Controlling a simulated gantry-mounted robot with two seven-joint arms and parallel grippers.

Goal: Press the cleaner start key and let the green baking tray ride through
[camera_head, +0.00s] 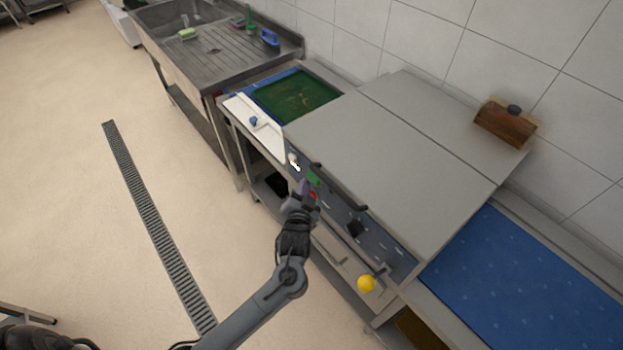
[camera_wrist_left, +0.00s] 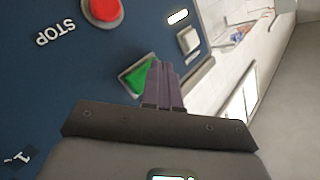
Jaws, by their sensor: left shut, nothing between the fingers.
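The green baking tray (camera_head: 297,95) lies at the cleaner's left end, partly under the edge of the grey cover (camera_head: 390,150). The green start key (camera_head: 314,178) is on the blue front panel (camera_head: 335,200); it also shows in the left wrist view (camera_wrist_left: 136,79). My left gripper (camera_head: 304,186) is shut and empty, with its fingertips close to the key. In the left wrist view the shut fingers (camera_wrist_left: 161,82) overlap the key's edge; I cannot tell whether they touch it. My right gripper is not in view.
A red stop button (camera_wrist_left: 102,8) sits close to the key. A blue belt (camera_head: 530,275) lies at the right end. A yellow knob (camera_head: 366,284) juts from the front. A sink (camera_head: 185,20) stands left; floor in front is open.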

